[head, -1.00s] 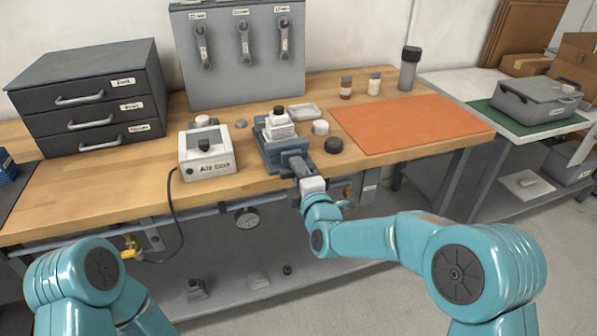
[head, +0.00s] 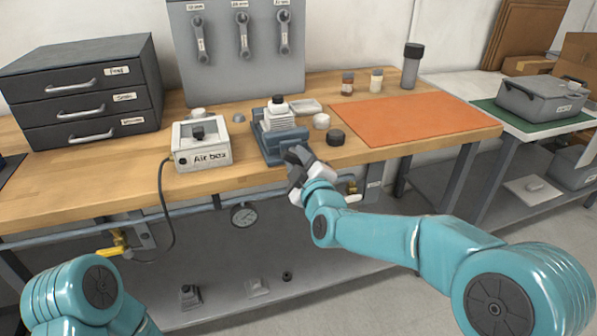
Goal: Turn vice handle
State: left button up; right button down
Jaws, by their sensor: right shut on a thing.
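The blue-grey vice (head: 268,148) stands at the front edge of the wooden workbench. A white ribbed block with a black cap (head: 279,115) sits in its jaws. My right gripper (head: 296,160) is at the front end of the vice, where the handle is. It is shut on the vice handle, which the fingers mostly hide. The gripper is tilted in the picture. My left arm shows at the lower left, but its gripper is out of view.
A white air box (head: 203,147) with a cable stands left of the vice. A black round knob (head: 335,138) and a white cap (head: 321,121) lie close on the right. An orange mat (head: 415,120) lies further right. Grey drawers (head: 80,95) stand at the back left.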

jog(key=m+b, duration=0.1)
jog(key=m, duration=0.1)
jog(key=m+b, duration=0.2)
jog(key=shift+f+m, duration=0.2)
jog(key=shift+m, duration=0.1)
jog(key=m+b, duration=0.3)
jog(key=m, duration=0.1)
jog(key=shift+m, duration=0.3)
jog(key=m+b, duration=0.2)
jog(key=m, duration=0.2)
jog(key=shift+m+b, duration=0.3)
jog(key=shift+r+m+b, duration=0.15)
jog(key=shift+m+b, duration=0.55)
jog(key=shift+m, duration=0.8)
jog(key=shift+r+m+b, duration=0.1)
jog(key=shift+m+b, duration=0.2)
jog(key=shift+m, duration=0.4)
jog(key=c, duration=1)
grip_release()
jog(key=shift+s, duration=0.1)
